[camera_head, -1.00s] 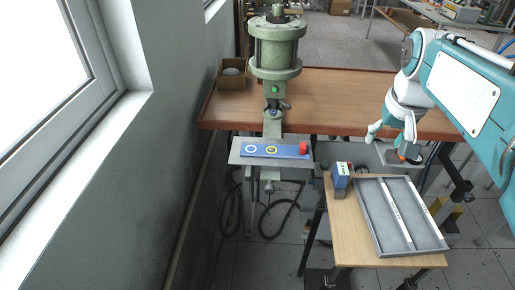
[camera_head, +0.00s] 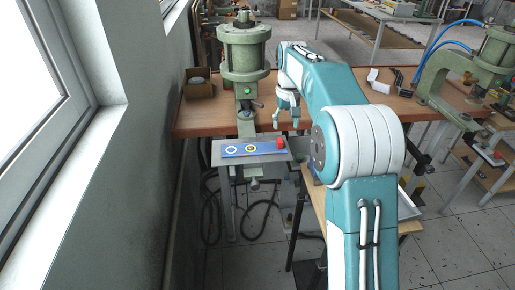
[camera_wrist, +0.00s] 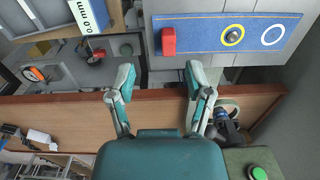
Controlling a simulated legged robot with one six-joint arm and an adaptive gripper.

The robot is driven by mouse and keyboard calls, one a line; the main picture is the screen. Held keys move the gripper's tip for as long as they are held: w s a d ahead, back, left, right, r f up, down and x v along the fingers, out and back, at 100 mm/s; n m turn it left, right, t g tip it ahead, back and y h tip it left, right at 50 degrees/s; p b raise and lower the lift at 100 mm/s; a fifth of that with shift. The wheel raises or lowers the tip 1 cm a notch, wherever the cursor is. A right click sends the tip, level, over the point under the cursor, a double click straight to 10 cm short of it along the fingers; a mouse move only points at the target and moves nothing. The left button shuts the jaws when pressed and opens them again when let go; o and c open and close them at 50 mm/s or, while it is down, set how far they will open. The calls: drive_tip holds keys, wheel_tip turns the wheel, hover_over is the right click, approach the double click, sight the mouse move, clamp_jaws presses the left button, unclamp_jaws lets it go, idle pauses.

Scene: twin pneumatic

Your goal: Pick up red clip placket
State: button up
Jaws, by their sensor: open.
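The red clip placket (camera_head: 282,142) is at the right end of a blue strip (camera_head: 242,150) with a white ring and a yellow ring. The strip lies on a grey plate (camera_head: 222,159) in front of the green press. In the wrist view the red clip (camera_wrist: 168,41) is at the top centre, on the end of the strip (camera_wrist: 200,32). My gripper (camera_head: 286,118) is open and empty, behind and above the red clip, apart from it. In the wrist view its spread fingertips (camera_wrist: 160,73) are just below the clip in the picture.
A green press (camera_head: 244,50) stands on the brown table (camera_head: 190,122), with a cardboard box (camera_head: 198,88) to its left. Another green press (camera_head: 485,70) is at the right. My arm hides much of the tray and small table. A wall and window are at the left.

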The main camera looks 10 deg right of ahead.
sight(280, 142)
drive_tip(key=shift+f, duration=0.7)
drive_tip(key=f, duration=0.2)
drive_tip(key=a+f, duration=0.1)
drive_tip(key=f, duration=0.2)
drive_tip(key=shift+s+a+f, duration=0.15)
drive_tip(key=shift+a+f, duration=0.1)
drive_tip(key=shift+f, duration=0.15)
drive_tip(key=shift+d+f, duration=0.2)
drive_tip(key=shift+d, duration=0.2)
drive_tip(key=shift+a, duration=0.15)
drive_tip(key=c, duration=0.9)
drive_tip(key=shift+a, duration=0.2)
clamp_jaws()
